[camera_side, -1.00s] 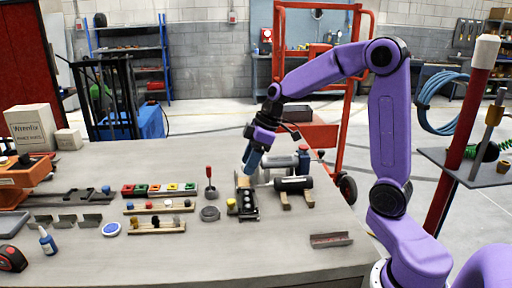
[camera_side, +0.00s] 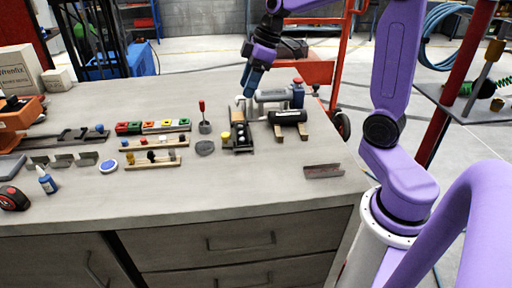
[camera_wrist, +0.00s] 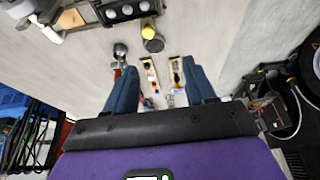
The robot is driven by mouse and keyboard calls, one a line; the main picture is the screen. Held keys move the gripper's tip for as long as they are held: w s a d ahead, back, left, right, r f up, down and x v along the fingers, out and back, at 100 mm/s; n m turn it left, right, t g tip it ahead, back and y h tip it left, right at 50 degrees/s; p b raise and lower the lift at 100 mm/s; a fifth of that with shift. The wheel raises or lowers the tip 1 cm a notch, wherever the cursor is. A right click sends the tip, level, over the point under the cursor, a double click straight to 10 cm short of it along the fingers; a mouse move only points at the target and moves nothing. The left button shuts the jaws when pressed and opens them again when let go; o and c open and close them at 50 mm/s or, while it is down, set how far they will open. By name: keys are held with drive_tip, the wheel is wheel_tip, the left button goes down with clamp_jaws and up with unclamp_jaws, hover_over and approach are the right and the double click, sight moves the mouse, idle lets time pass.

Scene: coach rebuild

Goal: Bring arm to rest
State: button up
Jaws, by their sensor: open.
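My gripper (camera_side: 252,82) is held above the far part of the workbench (camera_side: 150,205), pointing down. It hangs just above and behind a small black holder (camera_side: 243,140) with pale round tops in a row. In the wrist view my two blue fingers (camera_wrist: 160,88) are spread apart with nothing between them. The holder also shows at the top left of the wrist view (camera_wrist: 125,10), beside a yellow-topped piece (camera_wrist: 152,40). My purple arm rises from a base at the bench's right end.
A black cylinder on wooden blocks (camera_side: 288,117) and a grey cylinder (camera_side: 271,96) lie close right of my gripper. A red-handled tool (camera_side: 202,112) stands to the left, near a row of coloured blocks (camera_side: 152,126). A metal channel (camera_side: 323,171) lies near the right edge. The front bench top is mostly clear.

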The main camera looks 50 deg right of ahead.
drive_tip(key=s+a+f+n+g+h, duration=0.1)
drive_tip(key=s+a+f, duration=0.1)
drive_tip(key=s+a, duration=0.4)
drive_tip(key=s+a+f+n+g, duration=0.15)
drive_tip(key=s+a, duration=0.25)
drive_tip(key=s, duration=0.4)
drive_tip(key=s+f+h, duration=0.1)
drive_tip(key=s+f, duration=0.2)
drive_tip(key=s, duration=1)
drive_tip(key=shift+s+d+f+n+h, duration=0.25)
drive_tip(key=shift+d+f+n+h, duration=0.05)
drive_tip(key=shift+d+n+h, duration=0.15)
